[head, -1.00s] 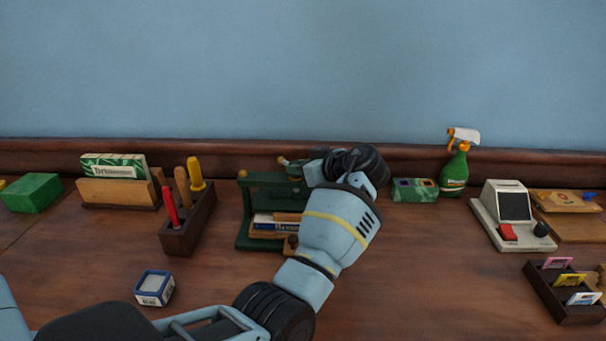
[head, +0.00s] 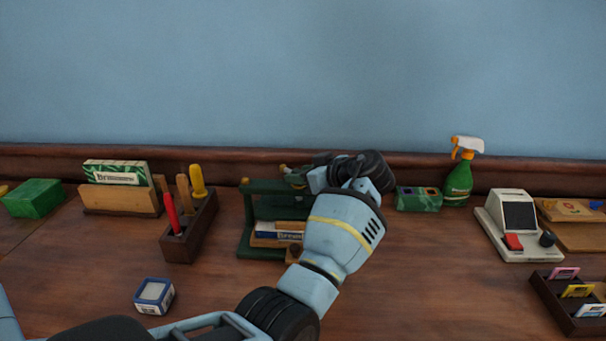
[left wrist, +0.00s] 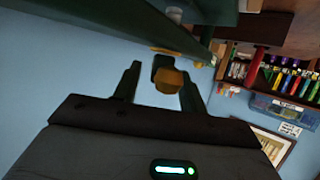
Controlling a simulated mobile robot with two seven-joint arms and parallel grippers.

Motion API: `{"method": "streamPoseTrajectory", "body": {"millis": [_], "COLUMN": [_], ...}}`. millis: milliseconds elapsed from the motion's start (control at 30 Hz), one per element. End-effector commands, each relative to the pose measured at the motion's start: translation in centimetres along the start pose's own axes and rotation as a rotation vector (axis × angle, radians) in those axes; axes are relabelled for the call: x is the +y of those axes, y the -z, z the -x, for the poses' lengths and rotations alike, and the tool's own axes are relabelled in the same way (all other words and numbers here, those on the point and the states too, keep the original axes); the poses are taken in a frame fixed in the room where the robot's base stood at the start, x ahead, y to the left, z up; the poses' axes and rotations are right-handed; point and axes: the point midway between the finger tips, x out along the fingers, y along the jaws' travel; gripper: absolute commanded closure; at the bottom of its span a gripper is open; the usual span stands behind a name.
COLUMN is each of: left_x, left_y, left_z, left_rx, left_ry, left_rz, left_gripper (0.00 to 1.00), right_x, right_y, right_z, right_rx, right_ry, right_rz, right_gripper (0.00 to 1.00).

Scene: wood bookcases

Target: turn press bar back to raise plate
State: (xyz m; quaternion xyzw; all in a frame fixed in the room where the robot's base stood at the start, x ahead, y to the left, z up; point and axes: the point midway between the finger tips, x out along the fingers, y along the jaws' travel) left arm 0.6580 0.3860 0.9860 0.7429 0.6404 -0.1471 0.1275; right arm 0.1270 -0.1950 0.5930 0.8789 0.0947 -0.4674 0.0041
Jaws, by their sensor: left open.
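The green press (head: 262,187) stands on the wooden surface near the wall, with books or boxes in its frame. Brass knobs show at its top; my arm covers its right side. My left gripper reaches the top of the press; in the head view it is mostly hidden behind my wrist. In the left wrist view, my left gripper (left wrist: 160,72) is open, its fingers on either side of a brass knob (left wrist: 168,80) on a dark bar end. I cannot tell whether they touch it. Most of the plate is hidden. My right gripper is not in view.
A dark tool holder (head: 190,235) and a small blue-and-white box (head: 154,296) are left of the press. A green spray bottle (head: 458,183), a green box (head: 418,199) and a white card machine (head: 517,225) are to the right.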

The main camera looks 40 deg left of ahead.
Motion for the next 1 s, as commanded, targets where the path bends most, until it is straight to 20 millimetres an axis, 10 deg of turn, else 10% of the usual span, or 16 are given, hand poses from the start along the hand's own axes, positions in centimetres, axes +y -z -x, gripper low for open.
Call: {"method": "streamPoseTrajectory", "body": {"millis": [600,1000], "left_x": [0.0,0.0], "left_y": [-0.1,0.0], "left_z": [7.0,7.8], "left_rx": [-0.001,0.0], "left_ry": [-0.002,0.0], "left_rz": [-0.001,0.0], "left_gripper": [0.58,0.58], "right_x": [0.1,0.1], "right_y": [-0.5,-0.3], "right_z": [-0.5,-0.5], "right_rx": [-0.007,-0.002], "right_ry": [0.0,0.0], "right_rz": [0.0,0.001], "right_gripper": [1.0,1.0]}}
